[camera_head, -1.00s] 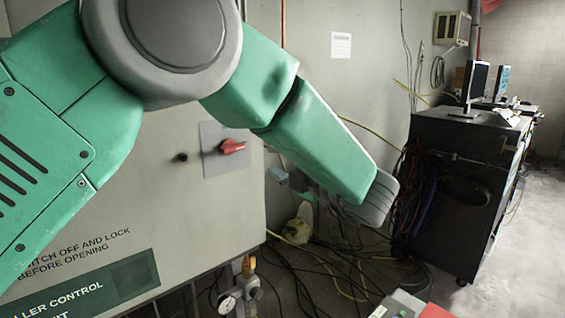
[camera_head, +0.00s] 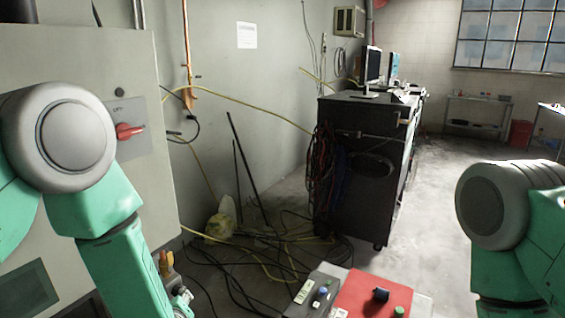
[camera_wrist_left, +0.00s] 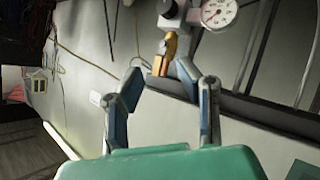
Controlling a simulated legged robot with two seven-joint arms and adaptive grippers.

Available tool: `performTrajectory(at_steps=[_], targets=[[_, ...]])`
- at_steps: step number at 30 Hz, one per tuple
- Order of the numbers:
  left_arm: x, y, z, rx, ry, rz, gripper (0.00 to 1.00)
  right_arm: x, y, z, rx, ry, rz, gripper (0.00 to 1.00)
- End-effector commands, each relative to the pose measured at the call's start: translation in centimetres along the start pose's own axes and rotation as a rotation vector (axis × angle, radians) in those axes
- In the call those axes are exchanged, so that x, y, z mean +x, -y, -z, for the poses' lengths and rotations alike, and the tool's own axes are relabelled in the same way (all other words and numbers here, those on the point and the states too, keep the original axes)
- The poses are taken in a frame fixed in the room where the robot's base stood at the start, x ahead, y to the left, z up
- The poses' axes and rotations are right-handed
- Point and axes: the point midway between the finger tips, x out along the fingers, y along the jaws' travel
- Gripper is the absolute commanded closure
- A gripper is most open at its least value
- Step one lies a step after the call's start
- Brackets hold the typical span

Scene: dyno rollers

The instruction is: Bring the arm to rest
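My left arm (camera_head: 120,265) comes in at the left of the head view and hangs down past the bottom edge, in front of the grey cabinet (camera_head: 70,75). In the left wrist view my left gripper (camera_wrist_left: 159,69) is open, with its two fingers apart and nothing between them. A brass valve (camera_wrist_left: 163,57) shows beyond the fingertips; I cannot tell how far away it is. My right arm (camera_head: 510,225) shows at the right edge of the head view. Its gripper is out of view.
The cabinet carries a red rotary switch (camera_head: 128,131). A pressure gauge (camera_wrist_left: 218,12) is beside the valve. Cables (camera_head: 270,250) lie on the floor. A black cabinet (camera_head: 365,170) stands beyond. A red box (camera_head: 370,295) is at the bottom.

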Motion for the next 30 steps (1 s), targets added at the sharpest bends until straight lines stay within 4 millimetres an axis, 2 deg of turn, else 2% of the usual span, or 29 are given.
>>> performTrajectory(at_steps=[1,3,8,15,18,22,27,30], targets=[[-0.2,2.1,-2.2,0.063,0.066,0.011,0.69,0.5,0.0,0.0,0.0,0.0,0.0,0.57],[-0.9,4.7,-4.7,0.148,0.156,0.019,0.69,0.9,0.0,0.0,0.0,0.0,0.0,0.57],[-3.3,10.6,-9.9,0.33,0.364,0.034,0.69,1.6,0.0,-0.1,0.0,0.0,0.0,0.57],[-9.2,19.3,-16.1,0.568,0.689,0.041,0.69,2.8,0.0,-0.1,0.0,0.0,0.0,0.57],[-12.2,22.5,-18.0,0.65,0.821,0.037,0.69,3.2,0.0,-0.2,0.0,0.0,0.0,0.57],[-15.6,25.6,-19.4,0.727,0.958,0.027,0.69,3.6,0.0,-0.2,0.0,0.0,0.0,0.57],[-18.1,27.6,-20.1,0.778,1.055,0.018,0.69,3.8,0.0,-0.2,0.0,0.0,0.0,0.57],[-18.6,27.8,-20.2,0.787,1.071,0.014,0.69,3.8,0.0,-0.2,0.0,0.0,0.0,0.57]])
